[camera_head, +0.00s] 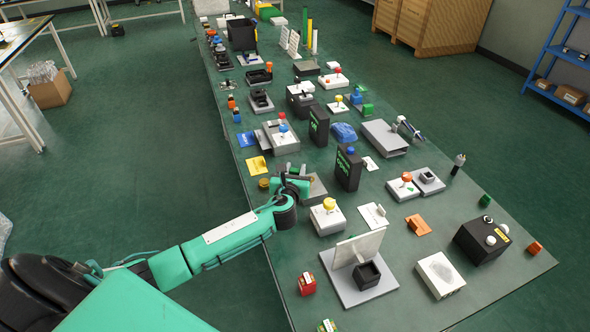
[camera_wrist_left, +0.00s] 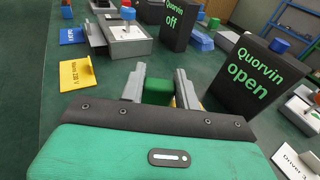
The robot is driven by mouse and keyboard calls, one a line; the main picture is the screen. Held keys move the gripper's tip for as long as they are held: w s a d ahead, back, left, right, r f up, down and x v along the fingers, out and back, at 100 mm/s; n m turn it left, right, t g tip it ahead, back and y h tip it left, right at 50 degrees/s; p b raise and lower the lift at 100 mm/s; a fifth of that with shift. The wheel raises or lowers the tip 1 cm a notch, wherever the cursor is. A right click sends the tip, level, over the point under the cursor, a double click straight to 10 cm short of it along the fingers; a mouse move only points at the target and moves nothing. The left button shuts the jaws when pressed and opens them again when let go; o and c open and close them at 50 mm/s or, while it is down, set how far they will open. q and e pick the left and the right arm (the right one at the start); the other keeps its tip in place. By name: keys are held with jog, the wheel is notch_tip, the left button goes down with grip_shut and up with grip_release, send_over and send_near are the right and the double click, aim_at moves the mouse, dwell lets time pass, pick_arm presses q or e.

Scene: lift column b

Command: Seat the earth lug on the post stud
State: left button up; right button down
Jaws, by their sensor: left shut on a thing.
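My left gripper (camera_head: 305,184) reaches in over the left edge of the long table. In the left wrist view its two grey fingers (camera_wrist_left: 159,90) are shut on a small green block (camera_wrist_left: 158,91). A bit of yellow shows by the right finger; I cannot tell whether it belongs to the block. The green block may be the earth lug, but its shape is mostly hidden. I cannot make out the post stud for certain. A slim dark upright post (camera_head: 458,164) stands at the table's right side. My right gripper is not in view.
A black box reading "Quorvin open" (camera_wrist_left: 249,78) stands close right of the gripper; another reading "Quorvin off" (camera_wrist_left: 170,22) is beyond. A yellow plate (camera_wrist_left: 82,74) lies left. A white box with a yellow knob (camera_head: 328,219) is nearby. The table (camera_head: 420,305) is crowded, barer at its front.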

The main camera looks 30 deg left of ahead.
pick_arm(q)
jog(key=shift+f+b, duration=0.6)
jog(key=shift+f, duration=0.65)
jog(key=o, duration=1)
jog(key=shift+o, duration=0.2)
jog(key=shift+r, duration=0.1)
jog(key=v, duration=1.3)
jog(key=shift+s+d, duration=0.15)
jog(key=shift+s, duration=0.2)
